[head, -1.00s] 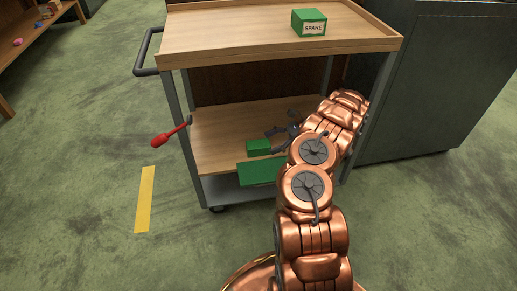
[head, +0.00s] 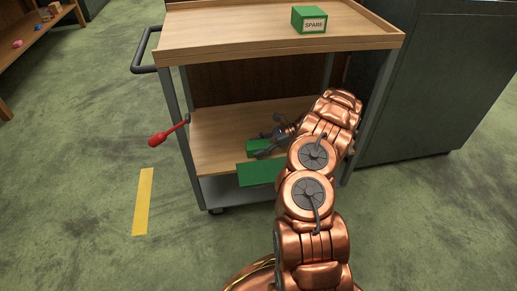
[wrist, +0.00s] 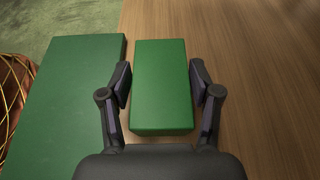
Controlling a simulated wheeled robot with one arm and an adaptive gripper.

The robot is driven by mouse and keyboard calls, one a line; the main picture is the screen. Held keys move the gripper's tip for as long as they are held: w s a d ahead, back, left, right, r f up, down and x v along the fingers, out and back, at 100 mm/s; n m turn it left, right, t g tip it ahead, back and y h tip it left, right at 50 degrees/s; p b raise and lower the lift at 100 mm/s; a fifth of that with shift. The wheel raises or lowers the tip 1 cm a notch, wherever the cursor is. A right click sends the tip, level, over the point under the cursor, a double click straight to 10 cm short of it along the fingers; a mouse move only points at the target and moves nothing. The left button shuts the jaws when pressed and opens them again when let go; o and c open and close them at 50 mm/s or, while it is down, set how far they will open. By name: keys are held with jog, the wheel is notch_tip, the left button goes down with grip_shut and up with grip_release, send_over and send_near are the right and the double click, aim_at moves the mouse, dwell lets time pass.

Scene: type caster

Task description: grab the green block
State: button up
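A small green block (head: 255,146) lies on the wooden middle shelf of the cart, partly hidden by my gripper (head: 263,145) in the head view. In the wrist view the green block (wrist: 161,85) lies between the two dark fingers of my gripper (wrist: 160,84). The fingers are open, one on each long side of the block, with a narrow gap visible on both sides. A second block, green and labelled SPARE (head: 309,19), stands on the cart's top.
A larger flat green piece (head: 258,173) lies at the shelf's front edge, close left of the block in the wrist view (wrist: 62,105). The top shelf (head: 230,30) is overhead. A red-handled lever (head: 165,135) sticks out left. A dark cabinet (head: 430,90) stands right.

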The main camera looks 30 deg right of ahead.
jog(key=c, duration=0.9)
jog(key=shift+o, duration=0.2)
